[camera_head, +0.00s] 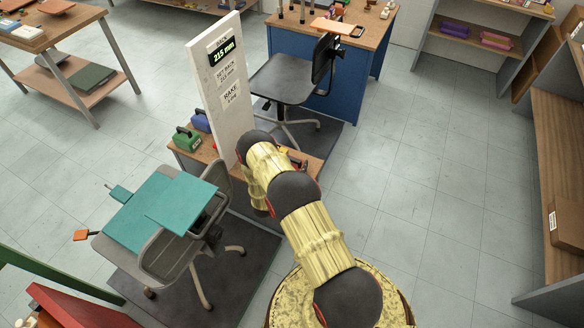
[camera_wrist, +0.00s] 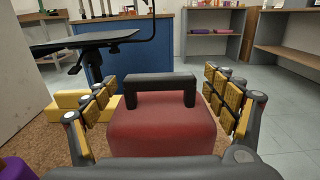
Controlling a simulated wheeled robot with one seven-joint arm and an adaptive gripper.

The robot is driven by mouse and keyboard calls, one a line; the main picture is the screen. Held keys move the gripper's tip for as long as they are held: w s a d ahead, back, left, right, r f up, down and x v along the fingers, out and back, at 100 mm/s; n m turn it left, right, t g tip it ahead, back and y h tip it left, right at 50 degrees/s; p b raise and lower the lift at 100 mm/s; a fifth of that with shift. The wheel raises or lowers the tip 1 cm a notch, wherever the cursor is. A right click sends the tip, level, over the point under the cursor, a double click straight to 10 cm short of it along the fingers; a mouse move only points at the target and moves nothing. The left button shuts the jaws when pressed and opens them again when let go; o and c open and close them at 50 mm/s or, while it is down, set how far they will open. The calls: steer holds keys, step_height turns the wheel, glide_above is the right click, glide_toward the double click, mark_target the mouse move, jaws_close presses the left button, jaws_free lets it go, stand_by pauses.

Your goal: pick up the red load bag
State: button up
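The red load bag (camera_wrist: 162,125) stands upright on a brown bench top, with a black handle (camera_wrist: 160,80) across its top. It fills the middle of the wrist view. My gripper (camera_wrist: 161,88) has one yellow-padded finger on each side of the bag, spread wide. A narrow gap seems to show between the bag and the fingers, so I see no grip on it. In the head view my gold and black arm hides the gripper and most of that part of the bench (camera_head: 314,169).
A yellow block (camera_wrist: 68,99) lies left of the bag, close behind the left finger. A purple bag (camera_wrist: 16,169) is at the lower left. A tall white sign board (camera_head: 222,95), green bag (camera_head: 187,139) and grey chair (camera_head: 283,78) stand nearby. Floor to the right is clear.

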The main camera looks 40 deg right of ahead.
steer(key=shift+c, duration=1.2)
steer(key=c, duration=1.9)
steer(key=shift+w+r, duration=0.2)
steer(key=shift+r, duration=0.1)
